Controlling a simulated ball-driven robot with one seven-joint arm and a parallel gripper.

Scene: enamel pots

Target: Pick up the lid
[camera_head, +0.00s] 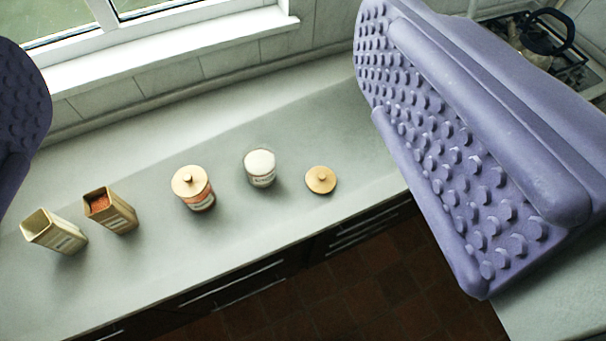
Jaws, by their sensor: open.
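A small round wooden lid (320,180) with a knob on top lies on the grey counter, to the right of the open glass jar. A second wooden lid (189,181) sits on a jar with reddish contents (198,201). My gripper (212,170) is open and empty. Its purple studded fingers stand at the far left and the right of the view, wide apart. The jars and the loose lid show between them, well beyond the fingers. The right finger hides part of the counter.
An open glass jar (260,168) with white contents stands left of the loose lid. Two open tins (111,211) (54,232) stand further left. A window (150,40) is behind the counter (250,222).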

